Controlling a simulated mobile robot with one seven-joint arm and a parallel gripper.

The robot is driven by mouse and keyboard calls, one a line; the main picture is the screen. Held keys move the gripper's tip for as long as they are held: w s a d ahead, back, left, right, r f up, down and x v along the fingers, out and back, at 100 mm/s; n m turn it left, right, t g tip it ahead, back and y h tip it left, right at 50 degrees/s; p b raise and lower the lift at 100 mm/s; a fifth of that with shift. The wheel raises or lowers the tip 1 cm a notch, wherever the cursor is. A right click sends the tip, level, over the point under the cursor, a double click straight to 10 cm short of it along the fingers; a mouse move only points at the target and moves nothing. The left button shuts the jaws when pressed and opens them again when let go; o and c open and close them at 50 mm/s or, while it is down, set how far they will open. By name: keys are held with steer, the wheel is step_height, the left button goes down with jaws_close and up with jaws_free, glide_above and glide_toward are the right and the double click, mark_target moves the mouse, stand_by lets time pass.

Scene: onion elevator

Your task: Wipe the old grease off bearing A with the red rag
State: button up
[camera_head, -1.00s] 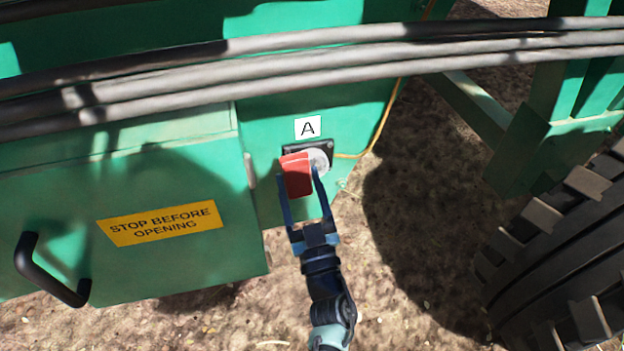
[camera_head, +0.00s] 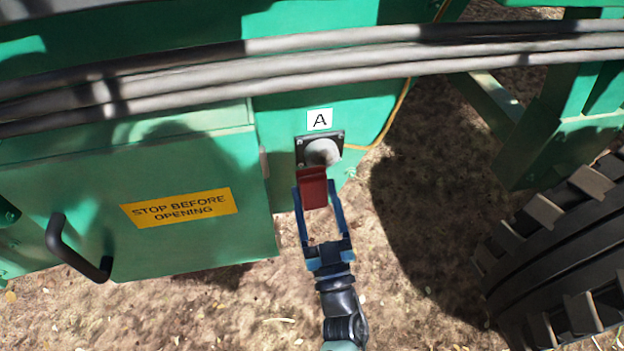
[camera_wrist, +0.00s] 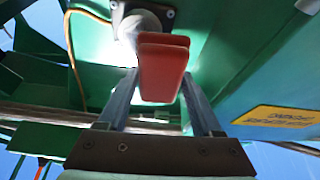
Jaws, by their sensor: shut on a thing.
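Bearing A (camera_head: 323,151) is a round grey housing on a dark square plate, fixed to the green panel under a white label marked A (camera_head: 320,119). It also shows at the top of the wrist view (camera_wrist: 146,20). My gripper (camera_head: 317,195) is shut on the red rag (camera_head: 313,188), a folded block between its two blue fingers. In the wrist view the rag (camera_wrist: 162,70) overlaps the lower part of the bearing. I cannot tell whether they touch. The side of the bearing behind the rag is hidden, and I cannot make out the grease.
A green door (camera_head: 190,235) with a yellow warning sign (camera_head: 180,208) and black handle (camera_head: 75,248) is left of the bearing. Grey pipes (camera_head: 300,62) cross above. A yellow cable (camera_head: 385,130) runs at the bearing's right. A large tyre (camera_head: 565,245) stands at right.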

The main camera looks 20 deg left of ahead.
steer(key=shift+s+d, duration=0.15)
steer(key=shift+s, duration=0.05)
steer(key=shift+s+d+p, duration=0.4)
steer(key=shift+s, duration=0.25)
steer(key=shift+s+d+p, duration=0.4)
steer(key=shift+s, duration=0.2)
steer(key=shift+w+a, duration=0.1)
steer(key=shift+w, duration=0.05)
steer(key=w+a+b, duration=0.1)
steer(key=w, duration=0.1)
steer(key=w+a+b, duration=0.1)
steer(key=w, duration=0.1)
steer(key=shift+a+f+b, duration=0.15)
steer(key=shift+a+b, duration=0.15)
steer(key=shift+a, duration=0.05)
steer(key=shift+w+a+b, duration=0.3)
steer(key=shift+w+a, duration=0.2)
steer(key=shift+w, duration=0.25)
steer(key=shift+w+a+b, duration=0.6)
steer(key=shift+w, duration=0.3)
